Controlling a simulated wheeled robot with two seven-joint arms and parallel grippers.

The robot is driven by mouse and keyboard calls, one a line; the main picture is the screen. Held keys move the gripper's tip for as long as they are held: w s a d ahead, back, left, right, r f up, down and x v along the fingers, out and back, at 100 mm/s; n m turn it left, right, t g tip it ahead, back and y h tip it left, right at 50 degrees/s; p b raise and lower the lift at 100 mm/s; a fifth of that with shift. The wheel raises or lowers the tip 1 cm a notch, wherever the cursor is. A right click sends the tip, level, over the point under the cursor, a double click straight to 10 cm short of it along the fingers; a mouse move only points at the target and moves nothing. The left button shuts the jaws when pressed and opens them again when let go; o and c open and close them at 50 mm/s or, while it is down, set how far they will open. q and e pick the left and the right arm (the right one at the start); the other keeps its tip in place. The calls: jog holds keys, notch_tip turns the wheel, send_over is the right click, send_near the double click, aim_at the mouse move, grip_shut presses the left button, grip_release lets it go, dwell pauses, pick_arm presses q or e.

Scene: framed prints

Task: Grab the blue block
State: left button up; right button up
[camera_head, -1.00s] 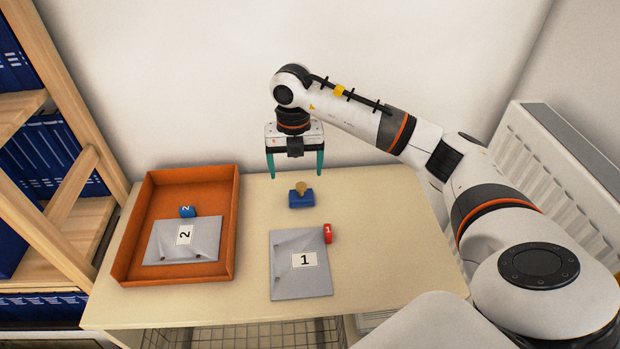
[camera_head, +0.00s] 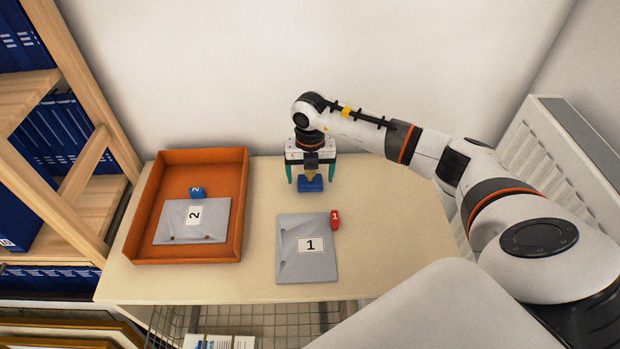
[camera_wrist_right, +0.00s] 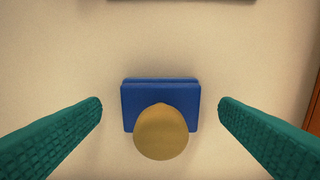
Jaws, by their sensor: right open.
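A blue block (camera_head: 310,185) with a tan round knob (camera_head: 311,173) on top stands on the table, behind the grey sheet numbered 1. My right gripper (camera_head: 311,181) is over it, pointing down, with its teal fingers open on either side of the knob and block. In the right wrist view the blue block (camera_wrist_right: 160,94) lies between the two fingers (camera_wrist_right: 160,108), with a clear gap on each side; the knob (camera_wrist_right: 161,132) covers part of it. The fingers do not touch it there. My left gripper is not in view.
An orange tray (camera_head: 243,205) on the left holds a grey sheet (camera_head: 170,222) and a small blue piece, both numbered 2. A grey sheet (camera_head: 300,265) and a red piece (camera_head: 335,219), both numbered 1, lie on the table (camera_head: 385,240). A shelf stands left, a radiator right.

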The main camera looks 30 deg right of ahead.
jog(key=shift+f, duration=0.85)
jog(key=c, duration=1.1)
jog(key=shift+r, duration=0.1)
